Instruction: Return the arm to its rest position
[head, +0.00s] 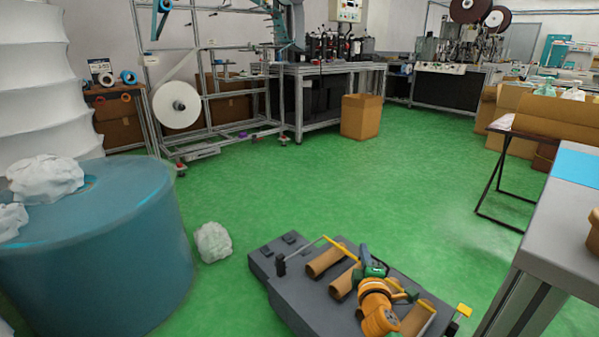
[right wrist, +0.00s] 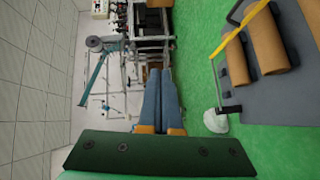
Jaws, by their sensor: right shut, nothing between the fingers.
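My right gripper (head: 364,250) shows in the head view at the bottom, right of centre, on the end of my orange and green right arm, pointing away from me. In the right wrist view the blue fingers of my right gripper (right wrist: 161,72) lie side by side, closed, with nothing between them. Orange parts show at their bases, beyond a dark green plate. The gripper is up in free air and touches nothing I can make out. My left gripper is in neither view.
A large teal drum (head: 95,250) with white bundles stands at left, beside a white bag (head: 213,242) on the floor. A grey table (head: 570,225) edges in at right. A cardboard box (head: 361,116) stands by the machine bench. The green floor (head: 340,175) between is clear.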

